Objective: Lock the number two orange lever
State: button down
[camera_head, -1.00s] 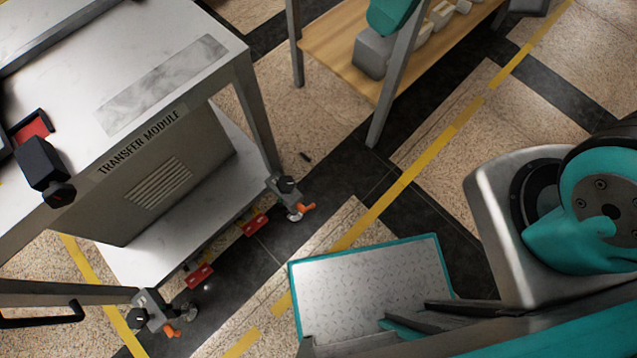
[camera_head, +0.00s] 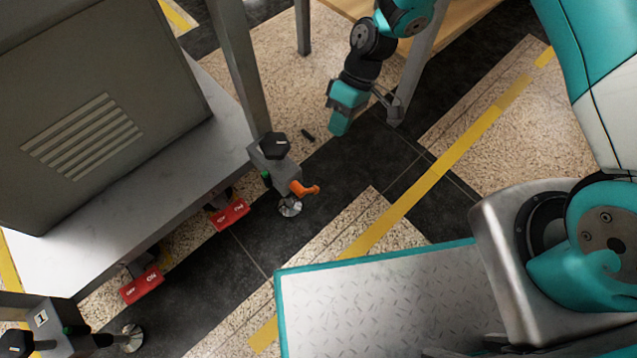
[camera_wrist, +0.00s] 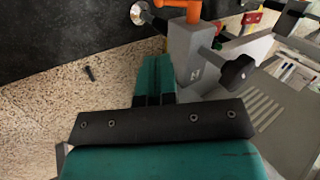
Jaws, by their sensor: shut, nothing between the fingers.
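The number two orange lever (camera_head: 304,189) sticks out to the right from a grey block (camera_head: 272,160) at the foot of the cart's leg. A black knob tops this block. In the wrist view, the orange lever (camera_wrist: 192,10) is at the top edge, partly cut off, above the grey block (camera_wrist: 185,50), which bears a faint "2". My gripper (camera_head: 338,127) is shut and empty, above the floor beyond the lever and apart from it. In the wrist view, my gripper's teal fingers (camera_wrist: 155,62) are together, just left of the block.
Red ON/OFF pedals (camera_head: 230,214) (camera_head: 141,284) are along the cart's lower edge. A block marked "1" (camera_head: 60,330) is at bottom left. A wooden table's metal leg (camera_head: 412,70) stands near my gripper. A small dark piece (camera_head: 307,135) lies on the floor.

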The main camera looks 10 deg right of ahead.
aim_at(312, 188)
jog(key=b+x, duration=0.7)
jog(key=x, duration=0.6)
jog(key=shift+s+a+f, duration=0.1)
jog(key=shift+s, duration=0.05)
jog(key=shift+s+a+f+b, duration=0.25)
jog(key=shift+s+a+b, duration=0.1)
jog(key=shift+s+a, duration=0.1)
jog(key=shift+f+g+y, duration=0.3)
jog(key=shift+g+y, duration=0.1)
jog(key=shift+y, duration=0.2)
jog(key=shift+s+a+f+g+y, duration=0.1)
jog(key=shift+a+f+g+y, duration=0.05)
jog(key=shift+f+g+y, duration=0.8)
jog(key=shift+s+a+r+y, duration=0.1)
jog(key=shift+a+y, duration=0.05)
jog(key=shift+y, duration=0.3)
jog(key=shift+a+g, duration=0.15)
jog(key=shift+g, duration=0.1)
jog(key=shift+s, duration=0.1)
